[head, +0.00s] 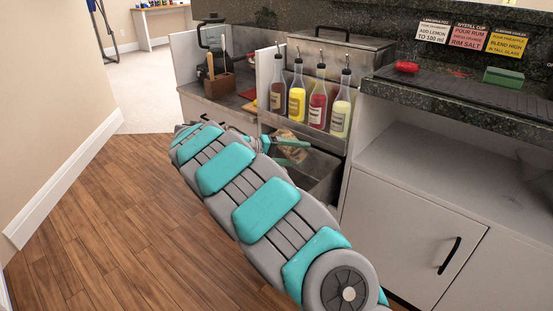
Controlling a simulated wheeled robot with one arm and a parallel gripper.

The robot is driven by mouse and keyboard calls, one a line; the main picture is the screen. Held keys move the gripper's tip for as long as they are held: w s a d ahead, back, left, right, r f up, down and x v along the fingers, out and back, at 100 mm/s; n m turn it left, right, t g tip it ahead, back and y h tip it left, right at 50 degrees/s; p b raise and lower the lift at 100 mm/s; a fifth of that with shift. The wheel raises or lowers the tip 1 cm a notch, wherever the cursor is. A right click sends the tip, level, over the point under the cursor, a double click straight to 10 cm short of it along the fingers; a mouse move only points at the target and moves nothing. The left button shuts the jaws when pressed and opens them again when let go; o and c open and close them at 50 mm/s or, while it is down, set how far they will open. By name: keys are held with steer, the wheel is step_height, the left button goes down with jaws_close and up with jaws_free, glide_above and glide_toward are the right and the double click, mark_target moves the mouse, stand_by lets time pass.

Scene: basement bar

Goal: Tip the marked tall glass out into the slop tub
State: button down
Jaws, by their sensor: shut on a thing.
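My gripper (289,152) is at the far end of my arm, in the middle of the head view, below the row of bottles. Its two teal fingers are shut on a small, pale brownish thing (293,152), which looks like the tall glass. Its outline, tilt and any mark are too small to make out. The gripper is over or in front of a dark metal basin (322,182) set into the counter, which may be the slop tub. My arm hides the basin's left and lower parts, so I cannot see what is inside.
Several pourer bottles (318,100) stand in a steel rail just behind my gripper. A wooden tool holder (217,86) and a glass jug (212,33) stand on the left counter. A raised dark counter (455,92) is at right. The wooden floor (110,225) at left is clear.

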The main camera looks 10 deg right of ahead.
steer(key=shift+s+f+t, duration=0.15)
steer(key=shift+f+t, duration=0.15)
steer(key=shift+f, duration=0.05)
steer(key=shift+f, duration=0.1)
